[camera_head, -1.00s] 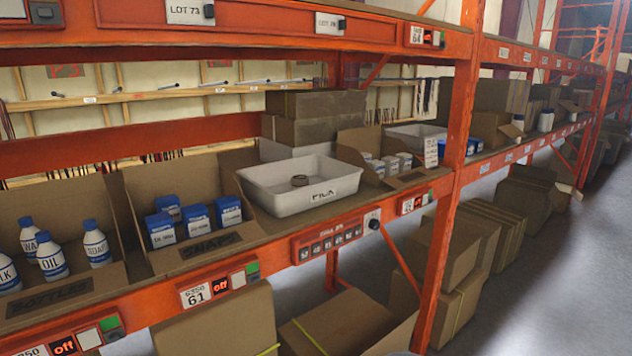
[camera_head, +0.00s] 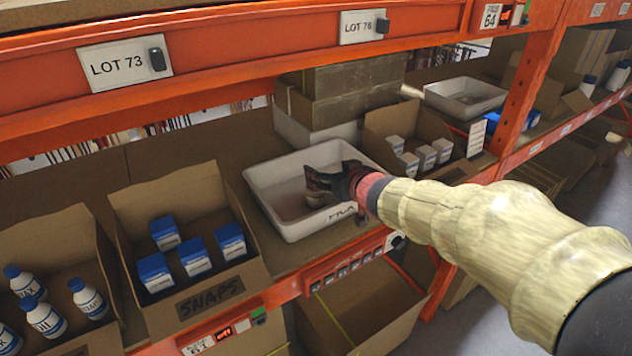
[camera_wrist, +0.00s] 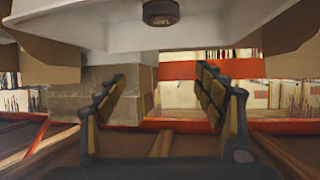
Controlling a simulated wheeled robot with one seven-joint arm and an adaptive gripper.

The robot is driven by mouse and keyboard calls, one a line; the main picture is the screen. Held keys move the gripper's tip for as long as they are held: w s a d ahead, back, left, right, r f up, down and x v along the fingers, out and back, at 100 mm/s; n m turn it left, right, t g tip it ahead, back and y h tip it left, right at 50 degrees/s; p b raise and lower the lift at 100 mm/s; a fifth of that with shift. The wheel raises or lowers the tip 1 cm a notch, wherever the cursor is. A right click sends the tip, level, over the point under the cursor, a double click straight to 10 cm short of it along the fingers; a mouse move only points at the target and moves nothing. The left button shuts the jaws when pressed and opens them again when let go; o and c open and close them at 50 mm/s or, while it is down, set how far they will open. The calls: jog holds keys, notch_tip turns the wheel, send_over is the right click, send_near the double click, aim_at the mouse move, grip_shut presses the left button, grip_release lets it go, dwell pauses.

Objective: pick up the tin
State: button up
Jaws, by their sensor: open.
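The tin (camera_head: 315,199), small, round and brownish, lies in the white tray (camera_head: 292,229) on the shelf. My gripper (camera_head: 313,182) reaches in from the right, over the tray and close to the tin, partly covering it in the head view. In the wrist view, my gripper (camera_wrist: 161,77) shows two spread dark fingers with tan pads and nothing between them. There the tin (camera_wrist: 160,12) shows dark at the top edge, ahead of and apart from the fingers, against the white tray (camera_wrist: 90,25). The wrist picture appears upside down.
A cardboard box of blue-capped snap packs (camera_head: 190,307) stands left of the tray, and a box of small white packs (camera_head: 374,150) right of it. Stacked grey-brown boxes (camera_head: 345,80) stand behind. An orange beam (camera_head: 230,75) crosses above.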

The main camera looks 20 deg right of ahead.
aim_at(316, 194)
jog(key=f+b, duration=0.1)
jog(key=f, duration=0.3)
jog(key=f+b, duration=0.2)
jog(key=f, duration=0.2)
jog(key=shift+w+a+f, duration=0.1)
jog(key=shift+a, duration=0.1)
jog(key=x, duration=0.7)
jog(key=shift+w+a, duration=0.1)
jog(key=shift+w, duration=0.1)
jog(key=shift+c, duration=1.3)
jog(key=c, duration=1)
jog(key=shift+c, duration=0.3)
jog(key=shift+r, duration=0.25)
